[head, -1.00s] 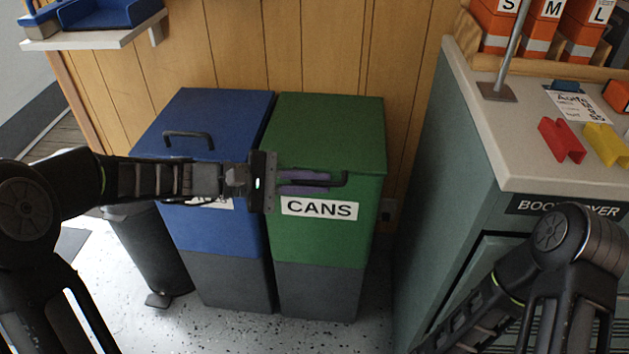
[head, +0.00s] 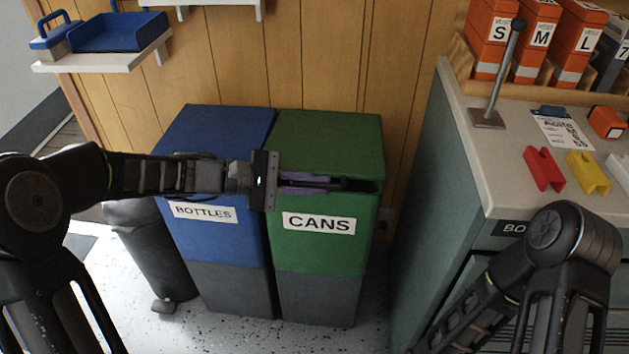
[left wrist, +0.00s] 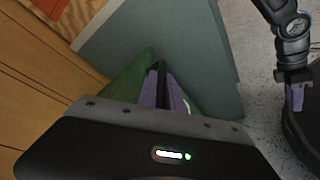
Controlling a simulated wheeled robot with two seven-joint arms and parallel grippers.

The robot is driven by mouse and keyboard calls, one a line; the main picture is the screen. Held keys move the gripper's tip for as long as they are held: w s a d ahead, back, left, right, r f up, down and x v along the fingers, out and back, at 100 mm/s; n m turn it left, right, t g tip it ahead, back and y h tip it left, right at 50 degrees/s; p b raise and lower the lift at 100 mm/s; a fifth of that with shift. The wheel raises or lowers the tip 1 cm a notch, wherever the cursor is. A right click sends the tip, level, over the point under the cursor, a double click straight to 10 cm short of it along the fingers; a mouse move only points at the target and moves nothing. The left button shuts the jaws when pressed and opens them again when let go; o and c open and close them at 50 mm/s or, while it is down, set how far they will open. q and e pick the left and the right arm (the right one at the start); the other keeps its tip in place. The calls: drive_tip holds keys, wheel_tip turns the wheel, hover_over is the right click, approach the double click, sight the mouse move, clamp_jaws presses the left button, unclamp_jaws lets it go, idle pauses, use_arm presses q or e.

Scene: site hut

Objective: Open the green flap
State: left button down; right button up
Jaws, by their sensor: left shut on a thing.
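The green flap (head: 328,142) is the lid of the green bin (head: 335,250) labelled CANS. A dark gap shows under its front edge at the right, so it is slightly raised. My left gripper (head: 308,182) is shut on the flap's dark handle (head: 352,185), at the bin's front. In the left wrist view the purple fingers (left wrist: 163,92) close around the dark handle (left wrist: 161,72), with the green flap (left wrist: 128,85) beside them. My right gripper (left wrist: 294,97) shows only in the left wrist view, small and seen side-on; its opening cannot be judged.
The blue BOTTLES bin (head: 215,245) stands close on the left, under my left arm. A teal counter (head: 425,185) is on the right, with red and yellow holders (head: 588,173) on top. A wooden wall (head: 320,60) is behind the bins.

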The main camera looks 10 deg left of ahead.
use_arm(q)
drive_tip(key=w+r+n+p, duration=0.1)
drive_tip(key=w+r+p, duration=0.2)
drive_tip(key=r+p, duration=0.4)
drive_tip(key=w+r+n+g+p, duration=0.1)
drive_tip(key=w+r+p, duration=0.2)
drive_tip(key=r+p, duration=0.3)
wheel_tip(320, 180, up, 2)
drive_tip(key=shift+p, duration=0.35)
drive_tip(key=c, duration=1.5)
unclamp_jaws()
drive_tip(key=v, duration=0.7)
drive_tip(key=shift+s+a+r, duration=0.1)
drive_tip(key=shift+a+r, duration=0.05)
drive_tip(key=shift+a, duration=0.2)
